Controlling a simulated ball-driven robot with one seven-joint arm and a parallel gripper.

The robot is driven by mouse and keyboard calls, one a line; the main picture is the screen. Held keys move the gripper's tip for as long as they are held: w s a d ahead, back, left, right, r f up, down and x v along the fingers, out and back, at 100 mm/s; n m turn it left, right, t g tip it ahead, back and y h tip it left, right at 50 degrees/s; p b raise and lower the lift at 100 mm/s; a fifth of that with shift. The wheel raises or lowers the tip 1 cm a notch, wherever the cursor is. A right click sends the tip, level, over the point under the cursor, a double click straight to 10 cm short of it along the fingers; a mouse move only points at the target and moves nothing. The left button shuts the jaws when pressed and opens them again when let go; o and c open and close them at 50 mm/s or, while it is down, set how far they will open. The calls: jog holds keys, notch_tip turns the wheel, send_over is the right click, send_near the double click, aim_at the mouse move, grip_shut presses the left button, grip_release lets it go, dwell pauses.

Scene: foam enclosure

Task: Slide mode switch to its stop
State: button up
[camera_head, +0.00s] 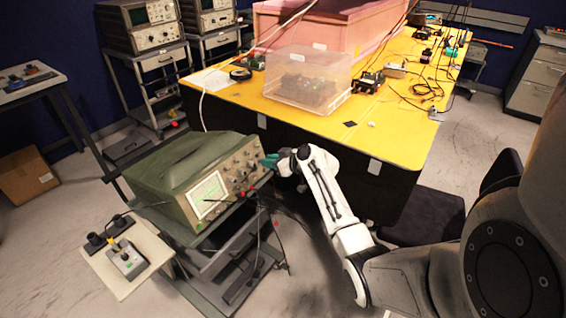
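A green oscilloscope (185,170) stands on a dark cart, its front panel with screen (208,195) and several knobs facing lower right. My gripper (270,161) is at the upper right end of this panel, at the end of my white arm. Teal fingertips show close to the panel's edge. I cannot tell whether they touch the panel or whether they are open or shut. The mode switch is too small to make out among the controls. A small grey box with controls (127,259) sits on a side shelf at lower left.
A yellow-topped table (390,133) with a clear plastic bin (306,82) stands behind my arm. A dark stool seat (428,217) is right of my forearm. Cables hang in front of the cart (225,262). Open floor lies at the lower left.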

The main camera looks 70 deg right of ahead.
jog(key=v, duration=0.9)
jog(key=shift+b, duration=0.45)
jog(key=w+a+f+n+g+y, duration=0.1)
jog(key=a+f+g+y, duration=0.3)
jog(key=a, duration=1)
jog(key=w+a+f+n+g+y, duration=0.1)
jog(key=a+f, duration=0.5)
jog(key=a, duration=0.7)
jog(key=s+a+g+h, duration=0.1)
jog(key=s+a+g, duration=0.2)
jog(key=s+a, duration=0.3)
jog(key=s+a+g+h, duration=0.1)
jog(key=s+a+g, duration=0.3)
jog(key=s, duration=0.7)
jog(key=shift+a, duration=0.95)
